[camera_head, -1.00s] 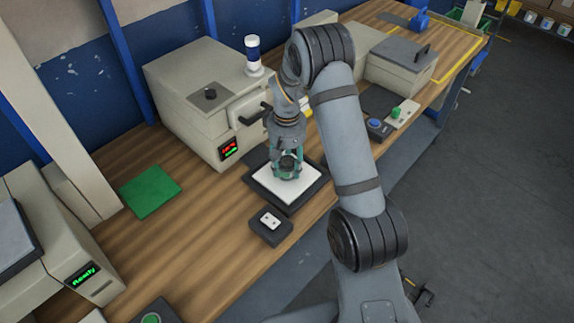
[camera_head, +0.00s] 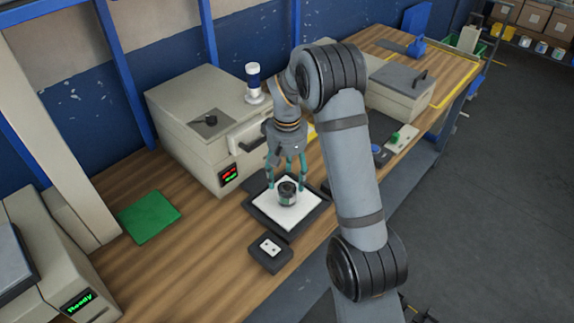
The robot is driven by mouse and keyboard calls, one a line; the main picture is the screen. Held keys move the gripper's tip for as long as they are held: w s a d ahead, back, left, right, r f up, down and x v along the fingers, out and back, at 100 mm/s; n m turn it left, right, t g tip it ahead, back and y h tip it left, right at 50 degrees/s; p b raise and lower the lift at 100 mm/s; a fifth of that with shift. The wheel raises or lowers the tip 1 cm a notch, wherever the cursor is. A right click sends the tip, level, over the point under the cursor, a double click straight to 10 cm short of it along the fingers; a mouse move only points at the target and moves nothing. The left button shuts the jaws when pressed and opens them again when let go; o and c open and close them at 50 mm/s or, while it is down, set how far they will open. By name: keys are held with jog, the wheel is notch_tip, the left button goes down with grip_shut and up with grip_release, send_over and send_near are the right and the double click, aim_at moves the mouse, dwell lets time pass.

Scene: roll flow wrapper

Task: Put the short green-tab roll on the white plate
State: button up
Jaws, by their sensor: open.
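The short roll (camera_head: 288,193), dark with a greenish band, stands on the white plate (camera_head: 300,213), which sits in a black frame on the wooden bench. The roll's tab is too small to make out. My gripper (camera_head: 287,184) is open and empty, its teal fingers spread above and just behind the roll. The fingertips appear apart from the roll.
A beige machine (camera_head: 205,120) with a handle and a red display stands behind the plate. A small black block with a white outlet-like face (camera_head: 270,247) lies in front. A green mat (camera_head: 148,217) lies to the left, with bare bench between.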

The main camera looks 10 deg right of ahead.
aim_at(287, 188)
notch_tip(287, 188, up, 6)
jog(key=shift+f, duration=0.15)
